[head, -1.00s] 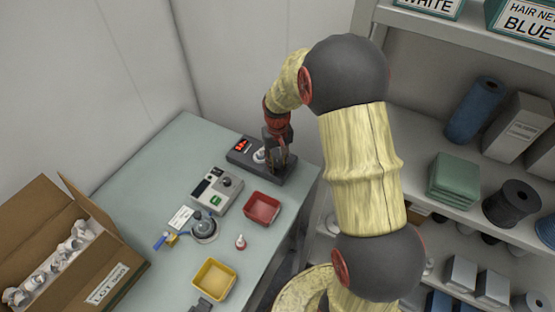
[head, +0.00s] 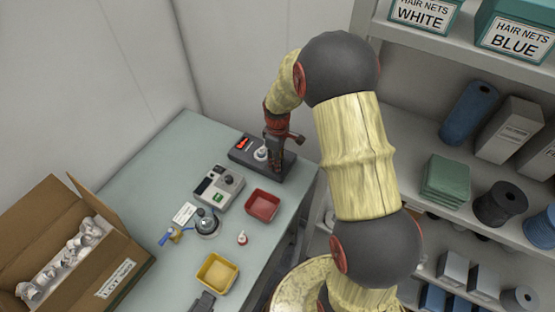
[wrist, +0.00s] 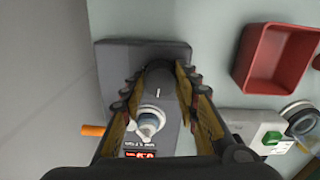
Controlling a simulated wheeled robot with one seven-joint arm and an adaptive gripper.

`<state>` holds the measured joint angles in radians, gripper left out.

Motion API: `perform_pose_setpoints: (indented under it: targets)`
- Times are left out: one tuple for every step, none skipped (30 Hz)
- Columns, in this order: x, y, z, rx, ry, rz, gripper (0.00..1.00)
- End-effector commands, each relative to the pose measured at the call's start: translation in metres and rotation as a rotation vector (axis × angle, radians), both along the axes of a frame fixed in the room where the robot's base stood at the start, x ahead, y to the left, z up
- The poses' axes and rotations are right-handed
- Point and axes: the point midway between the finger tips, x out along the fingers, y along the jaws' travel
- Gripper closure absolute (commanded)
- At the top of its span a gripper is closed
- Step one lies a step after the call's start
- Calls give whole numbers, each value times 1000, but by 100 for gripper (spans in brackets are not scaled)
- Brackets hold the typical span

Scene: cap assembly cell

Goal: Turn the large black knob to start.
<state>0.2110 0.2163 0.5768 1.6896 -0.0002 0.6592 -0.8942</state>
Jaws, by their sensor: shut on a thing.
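A dark grey device (head: 288,169) with a red lit display stands at the back of the table; it also fills the middle of the wrist view (wrist: 115,60). Its large black knob (wrist: 160,77) lies between my gripper's fingertips in the wrist view. My gripper (wrist: 160,82) is shut on the knob, one finger on each side. In the head view my gripper (head: 275,163) comes down over the device and hides the knob. A white piece (wrist: 148,122) sits in a round holder on the device, beside the knob and close to one finger.
A lighter grey box (head: 218,187) with a smaller dark knob and green button stands in front of the device. A red tray (head: 262,205), a yellow tray (head: 216,275) and a small red-tipped bottle (head: 242,239) are nearby. A cardboard box (head: 120,260) is at left, shelves at right.

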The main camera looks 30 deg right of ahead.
Motion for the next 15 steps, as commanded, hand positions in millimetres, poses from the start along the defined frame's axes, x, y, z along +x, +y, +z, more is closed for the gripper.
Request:
perform_pose_setpoints:
  targets:
    - [1, 0, 1, 0, -3, 21, 94]
    - [1, 0, 1, 0, -3, 34, 94]
    - [1, 0, 1, 0, -3, 49, 94]
    - [1, 0, 1, 0, -3, 60, 94]
    - [1, 0, 1, 0, -3, 69, 94]
    - [1, 0, 1, 0, -3, 80, 94]
    - [1, 0, 1, 0, -3, 87, 94]
    - [1, 0, 1, 0, -3, 93, 94]
    - [1, 0, 1, 0, -3, 100, 94]
    - [1, 0, 1, 0, -3, 103, 94]
    - [1, 0, 1, 0, -3, 107, 94]
    - [1, 0, 1, 0, -3, 110, 94]
    - [1, 0, 1, 0, -3, 112, 94]
    - [1, 0, 1, 0, -3, 114, 94]
    - [1, 0, 1, 0, -3, 115, 94]
